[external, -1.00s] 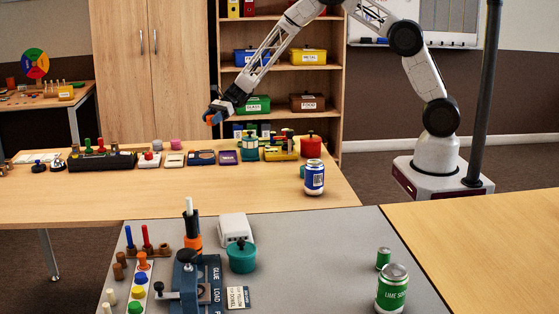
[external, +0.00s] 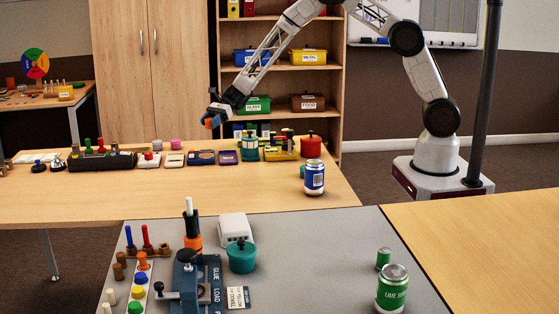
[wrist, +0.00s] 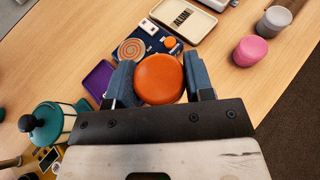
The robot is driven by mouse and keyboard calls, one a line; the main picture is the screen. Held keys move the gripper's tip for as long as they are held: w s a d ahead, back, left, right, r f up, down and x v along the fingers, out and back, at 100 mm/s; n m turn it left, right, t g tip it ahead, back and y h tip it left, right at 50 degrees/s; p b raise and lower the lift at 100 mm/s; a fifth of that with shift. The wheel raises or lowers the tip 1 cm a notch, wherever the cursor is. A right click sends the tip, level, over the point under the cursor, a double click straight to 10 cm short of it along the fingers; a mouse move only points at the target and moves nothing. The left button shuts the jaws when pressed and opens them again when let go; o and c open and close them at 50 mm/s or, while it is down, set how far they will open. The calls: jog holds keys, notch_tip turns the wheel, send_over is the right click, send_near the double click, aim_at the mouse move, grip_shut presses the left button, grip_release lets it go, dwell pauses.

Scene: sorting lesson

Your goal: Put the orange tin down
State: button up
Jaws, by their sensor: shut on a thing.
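The orange tin (wrist: 158,79) is round and sits between the two blue-grey fingers of my gripper (wrist: 160,82) in the wrist view. My gripper is shut on it. In the external view my gripper (external: 212,118) is above the back part of the wooden table (external: 120,196), with a small orange patch of the tin (external: 209,122) showing at its end. The tin is held up in the air, apart from the table. Its underside is hidden.
Below are a navy tray (wrist: 135,45) with an orange spiral disc, a beige tray (wrist: 184,18), a purple tray (wrist: 98,80), pink (wrist: 251,50) and grey pots, and a teal lantern (wrist: 45,124). A blue-white can (external: 314,178) stands right. The table's front left is clear.

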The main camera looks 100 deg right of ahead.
jog(key=s+a+n+g+y, duration=0.1)
jog(key=s+a+n+g, duration=0.1)
jog(key=a, duration=1.7)
jog(key=s+a+n+g+y, duration=0.2)
jog(key=a, duration=1.6)
jog(key=s+a+n+g, duration=0.1)
jog(key=s+a, duration=0.5)
jog(key=a, duration=0.4)
jog(key=s+a+n+g, duration=0.2)
jog(key=s+a, duration=0.4)
jog(key=a, duration=0.4)
jog(key=s+a+n+g, duration=0.1)
jog(key=s+a+g, duration=0.1)
jog(key=s+a, duration=0.4)
jog(key=a, duration=0.4)
jog(key=shift+s+r, duration=0.15)
jog(key=shift+s, duration=0.15)
send_over(290, 228)
jog(key=shift+a+f, duration=0.15)
jog(key=shift+f, duration=3)
jog(key=shift+f, duration=1.9)
